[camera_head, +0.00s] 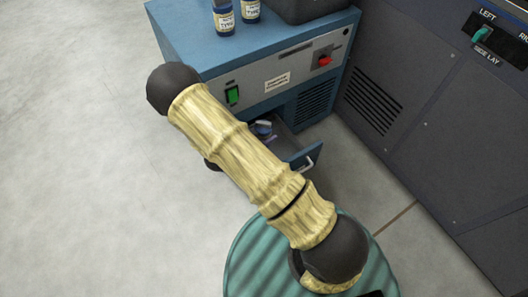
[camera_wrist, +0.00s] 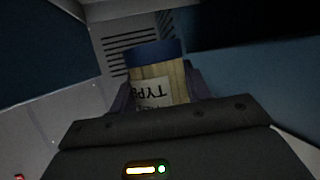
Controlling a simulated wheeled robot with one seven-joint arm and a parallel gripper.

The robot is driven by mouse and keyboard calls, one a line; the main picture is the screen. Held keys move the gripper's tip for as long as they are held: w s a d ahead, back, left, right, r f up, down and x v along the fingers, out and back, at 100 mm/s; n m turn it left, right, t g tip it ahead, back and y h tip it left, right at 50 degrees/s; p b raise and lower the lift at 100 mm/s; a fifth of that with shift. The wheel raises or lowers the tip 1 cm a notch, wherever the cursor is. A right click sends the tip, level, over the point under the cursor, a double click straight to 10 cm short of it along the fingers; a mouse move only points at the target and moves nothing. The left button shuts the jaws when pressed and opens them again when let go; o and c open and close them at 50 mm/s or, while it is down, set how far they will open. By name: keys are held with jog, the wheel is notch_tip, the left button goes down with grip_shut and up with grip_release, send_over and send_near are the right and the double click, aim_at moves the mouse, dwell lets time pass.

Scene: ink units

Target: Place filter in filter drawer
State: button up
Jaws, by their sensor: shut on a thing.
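The filter (camera_wrist: 174,78) shows in the wrist view as a pale yellow cylinder with a blue end and a label with dark letters, partly reading "TYPE". My gripper (camera_wrist: 158,88) is shut on it, one finger on each side. The filter drawer (camera_head: 300,154) stands pulled out at the lower front of the blue cabinet in the head view, its handle at the right end. A small blue and white shape shows over the drawer, but my arm hides most of that area and my gripper, so I cannot tell the filter's exact height there.
The blue cabinet (camera_head: 185,36) carries a green switch (camera_head: 232,95), a red knob (camera_head: 325,61) and two labelled bottles (camera_head: 223,18) on top. A dark grey machine (camera_head: 430,110) stands close on the right. The floor at left is clear.

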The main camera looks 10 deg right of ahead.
jog(key=shift+a+f+m+g, duration=0.15)
jog(key=shift+f+m+g, duration=0.2)
jog(key=shift+f, duration=0.6)
jog(key=shift+r, duration=0.1)
jog(key=shift+s, duration=0.1)
notch_tip(320, 180, down, 6)
jog(key=b, duration=0.4)
jog(key=shift+f, duration=0.25)
notch_tip(320, 180, down, 4)
jog(key=b, duration=0.2)
jog(key=shift+r+b, duration=0.15)
jog(key=shift+b, duration=0.25)
jog(key=shift+r, duration=0.1)
